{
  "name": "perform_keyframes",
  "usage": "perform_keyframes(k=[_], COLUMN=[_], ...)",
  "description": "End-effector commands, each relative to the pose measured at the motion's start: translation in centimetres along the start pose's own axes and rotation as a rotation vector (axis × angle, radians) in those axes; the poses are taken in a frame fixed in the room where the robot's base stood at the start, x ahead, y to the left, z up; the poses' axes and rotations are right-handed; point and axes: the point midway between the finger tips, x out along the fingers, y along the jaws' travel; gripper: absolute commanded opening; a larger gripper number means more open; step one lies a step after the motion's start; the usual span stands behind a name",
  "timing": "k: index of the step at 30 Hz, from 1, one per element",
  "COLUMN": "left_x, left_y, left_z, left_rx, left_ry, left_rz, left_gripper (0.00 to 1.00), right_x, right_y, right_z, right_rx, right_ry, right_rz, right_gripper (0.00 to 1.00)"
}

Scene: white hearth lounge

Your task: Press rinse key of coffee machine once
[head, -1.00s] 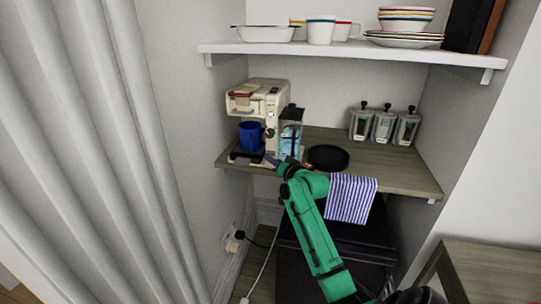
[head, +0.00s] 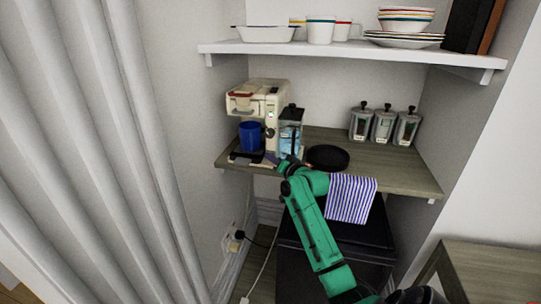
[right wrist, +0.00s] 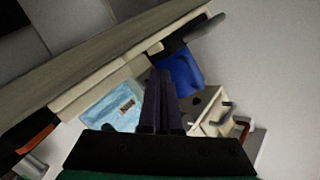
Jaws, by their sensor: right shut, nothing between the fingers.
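The cream coffee machine (head: 275,98) stands at the left end of the wooden counter, with a small green light and a round dark knob on its front. A blue mug (head: 250,136) stands under its spout; it also shows in the right wrist view (right wrist: 182,75). The rinse key is too small to make out. My right gripper (head: 271,160) is low in front of the machine, right of the mug. In the right wrist view its dark fingers (right wrist: 157,98) are together and empty, pointing toward the machine; contact cannot be told. My left gripper is out of view.
A clear container with light-blue contents (head: 290,135) stands right beside the machine. A black round dish (head: 328,157), a striped towel (head: 351,198) and several canisters (head: 383,124) are farther right. A white shelf (head: 350,52) with dishes hangs above. The left wall is close to the machine.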

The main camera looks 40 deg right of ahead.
Motion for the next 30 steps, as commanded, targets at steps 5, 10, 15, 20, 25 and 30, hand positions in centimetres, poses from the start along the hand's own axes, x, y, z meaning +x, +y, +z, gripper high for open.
perform_keyframes(k=[5, 10, 15, 20, 25, 30], left_x=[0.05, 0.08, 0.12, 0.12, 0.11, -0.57], left_y=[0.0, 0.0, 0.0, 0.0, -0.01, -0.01], left_z=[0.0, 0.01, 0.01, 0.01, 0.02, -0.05], left_rx=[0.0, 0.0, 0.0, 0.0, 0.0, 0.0], left_ry=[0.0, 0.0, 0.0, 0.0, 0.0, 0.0], left_rz=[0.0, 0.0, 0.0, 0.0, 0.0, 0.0], left_gripper=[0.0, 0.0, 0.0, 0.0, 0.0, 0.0], right_x=[0.16, 0.31, 0.46, 0.52, 0.51, 0.15], right_y=[0.09, 0.19, 0.29, 0.32, 0.33, 0.01], right_z=[-0.12, -0.23, -0.36, -0.42, -0.43, -0.27], right_rx=[-0.001, -0.001, -0.001, -0.001, -0.001, 0.0], right_ry=[0.0, 0.001, 0.001, 0.001, 0.001, -0.001], right_rz=[0.0, -0.001, -0.001, -0.001, -0.001, 0.0], right_gripper=[0.0, 0.0, 0.0, 0.0, 0.0, 0.0])
